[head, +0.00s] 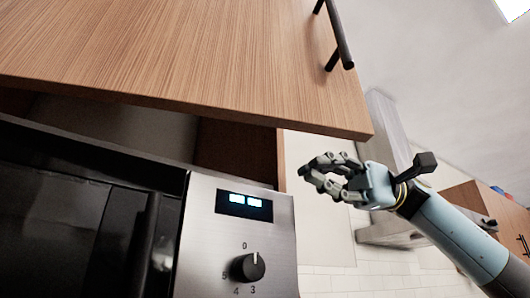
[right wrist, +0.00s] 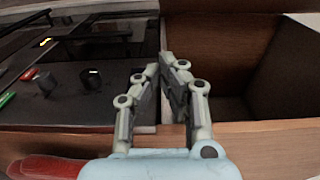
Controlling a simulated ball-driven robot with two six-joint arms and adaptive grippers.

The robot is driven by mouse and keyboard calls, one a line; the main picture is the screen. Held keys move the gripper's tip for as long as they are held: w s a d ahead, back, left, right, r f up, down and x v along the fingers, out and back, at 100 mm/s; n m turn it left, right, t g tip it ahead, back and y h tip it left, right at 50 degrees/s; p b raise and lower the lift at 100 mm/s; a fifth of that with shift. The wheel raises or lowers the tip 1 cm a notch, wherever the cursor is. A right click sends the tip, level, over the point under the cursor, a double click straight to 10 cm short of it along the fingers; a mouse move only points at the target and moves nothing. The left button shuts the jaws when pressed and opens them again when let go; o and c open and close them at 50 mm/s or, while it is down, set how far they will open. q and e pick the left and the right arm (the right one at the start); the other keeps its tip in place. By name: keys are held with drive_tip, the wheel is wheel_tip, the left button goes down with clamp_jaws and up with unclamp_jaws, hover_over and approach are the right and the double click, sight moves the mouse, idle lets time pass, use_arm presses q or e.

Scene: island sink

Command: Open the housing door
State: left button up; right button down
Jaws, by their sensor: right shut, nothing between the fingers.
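The housing door (head: 190,50) is a wood-grain panel with a black bar handle (head: 338,38) near its right end. It is raised and stands out over the microwave (head: 240,235), with a dark gap of the housing (head: 235,150) showing beneath it. My right gripper (head: 308,172) is shut and empty, below the door's lower right corner and beside the housing's right edge. In the head view it looks apart from the door. In the right wrist view the closed fingertips (right wrist: 167,62) point at a wooden edge. My left gripper is not in view.
The microwave has a lit display (head: 244,204) and a black knob (head: 247,266). A range hood (head: 385,120) and more wooden cabinets (head: 490,215) stand at the right. The right wrist view shows an open wooden compartment (right wrist: 285,75) at the right.

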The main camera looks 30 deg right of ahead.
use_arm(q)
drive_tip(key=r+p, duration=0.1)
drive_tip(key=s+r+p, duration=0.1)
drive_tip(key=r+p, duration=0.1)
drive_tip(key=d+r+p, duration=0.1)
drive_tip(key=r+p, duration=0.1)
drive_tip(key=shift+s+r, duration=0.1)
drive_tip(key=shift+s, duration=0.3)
use_arm(e)
drive_tip(key=s+a, duration=0.4)
drive_tip(key=a, duration=0.5)
drive_tip(key=shift+a, duration=0.2)
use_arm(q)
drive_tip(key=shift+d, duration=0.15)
